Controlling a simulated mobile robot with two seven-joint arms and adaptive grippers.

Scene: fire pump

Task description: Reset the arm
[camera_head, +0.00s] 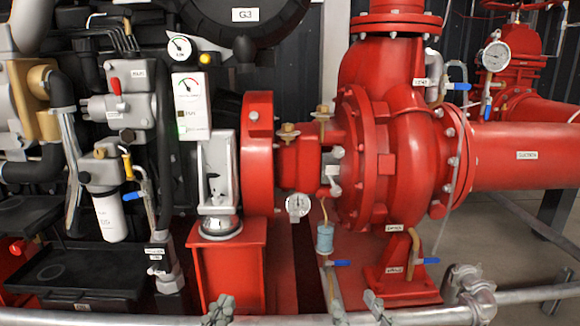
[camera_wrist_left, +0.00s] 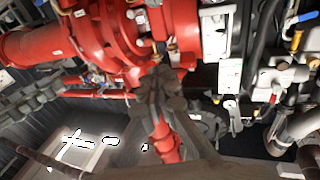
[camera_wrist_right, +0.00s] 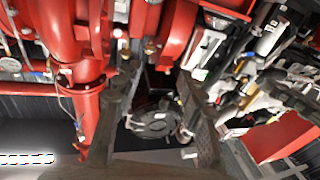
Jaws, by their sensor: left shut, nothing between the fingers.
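My left gripper (camera_head: 218,308) shows at the bottom edge of the head view, left of centre, in front of the red pedestal. In the left wrist view its fingers (camera_wrist_left: 160,90) meet, shut and empty. My right gripper (camera_head: 355,306) shows at the bottom edge, right of centre, with its fingertips apart. In the right wrist view its fingers (camera_wrist_right: 156,80) are spread wide with nothing held between them. Both grippers are apart from the pump. Most of both arms is out of the head view.
The red pump (camera_head: 395,150) fills the centre and right, with a large red pipe (camera_head: 520,155) going right. The engine with its white filter (camera_head: 110,215) is at left. A grey pipe rail with a clamp (camera_head: 470,288) crosses the front, close to the grippers. Grey floor lies at right.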

